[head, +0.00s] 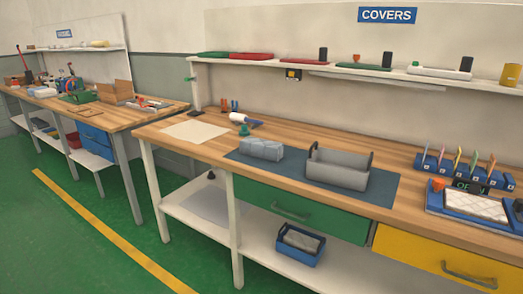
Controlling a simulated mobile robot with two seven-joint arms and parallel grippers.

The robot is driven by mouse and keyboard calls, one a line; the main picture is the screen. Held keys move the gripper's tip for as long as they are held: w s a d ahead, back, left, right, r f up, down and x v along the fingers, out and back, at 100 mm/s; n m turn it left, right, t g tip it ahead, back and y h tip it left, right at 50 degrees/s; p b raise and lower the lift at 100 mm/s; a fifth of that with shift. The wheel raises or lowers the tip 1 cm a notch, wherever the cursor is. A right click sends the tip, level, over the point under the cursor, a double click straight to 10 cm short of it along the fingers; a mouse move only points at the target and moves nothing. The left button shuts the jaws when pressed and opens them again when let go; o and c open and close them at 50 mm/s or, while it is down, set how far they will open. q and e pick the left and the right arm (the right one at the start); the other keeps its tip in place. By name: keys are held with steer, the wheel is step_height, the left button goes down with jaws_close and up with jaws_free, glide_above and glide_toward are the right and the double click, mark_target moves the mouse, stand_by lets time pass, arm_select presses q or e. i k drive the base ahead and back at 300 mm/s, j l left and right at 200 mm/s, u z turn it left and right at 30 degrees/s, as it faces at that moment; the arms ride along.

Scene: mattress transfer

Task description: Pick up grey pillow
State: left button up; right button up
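A light grey, soft-looking block with creased sections, which looks like the grey pillow (262,149), lies on a dark blue mat (285,179) on the wooden workbench. It sits at the mat's left part, apart from a grey open box (335,174) to its right. Another greyish item (301,239) lies in a blue basket (298,259) on the shelf under the bench; I cannot tell what it is. Neither of my grippers shows in the head view.
A blue tray (435,198) with a white quilted pad (475,206) stands at the right. A wall shelf (300,70) runs above. Green floor (80,250) is clear at left.

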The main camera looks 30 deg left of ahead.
mark_target(267, 149)
steer(key=i+j+z, duration=0.25)
steer(key=j+z, duration=0.2)
steer(key=j, duration=1)
steer(key=j+z, duration=0.4)
steer(key=j, duration=1.05)
